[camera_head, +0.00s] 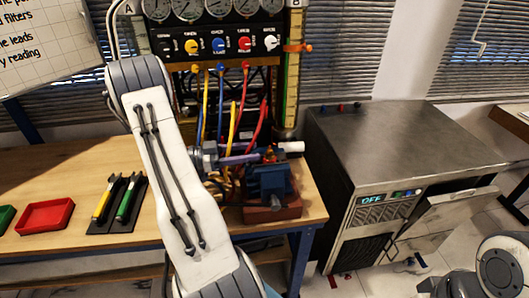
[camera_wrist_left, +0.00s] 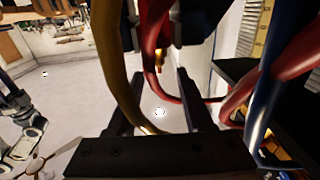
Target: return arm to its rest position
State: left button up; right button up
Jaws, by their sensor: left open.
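My left arm (camera_head: 175,170) rises from the bottom of the head view, across the workbench, and bends near the gauge panel. Its gripper is largely hidden there behind the arm and the hoses. In the left wrist view my left gripper (camera_wrist_left: 160,76) is open, with its two dark fingers apart. A yellow hose (camera_wrist_left: 108,60) hangs close to the left finger, and a red hose (camera_wrist_left: 152,50) runs across the gap. I cannot tell whether either touches a finger. My right gripper is not clearly seen in either view.
The gauge panel (camera_head: 217,45) with coloured knobs and hoses stands behind my left arm. A blue vise-like device (camera_head: 268,182) sits at the bench's right end. A red tray (camera_head: 45,216) and a black tool mat (camera_head: 103,226) lie left. A metal cabinet (camera_head: 400,140) stands right.

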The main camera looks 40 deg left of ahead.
pick_arm(q)
jog(key=shift+s+a, duration=0.35)
jog(key=shift+s, duration=0.15)
jog(key=shift+r, duration=0.15)
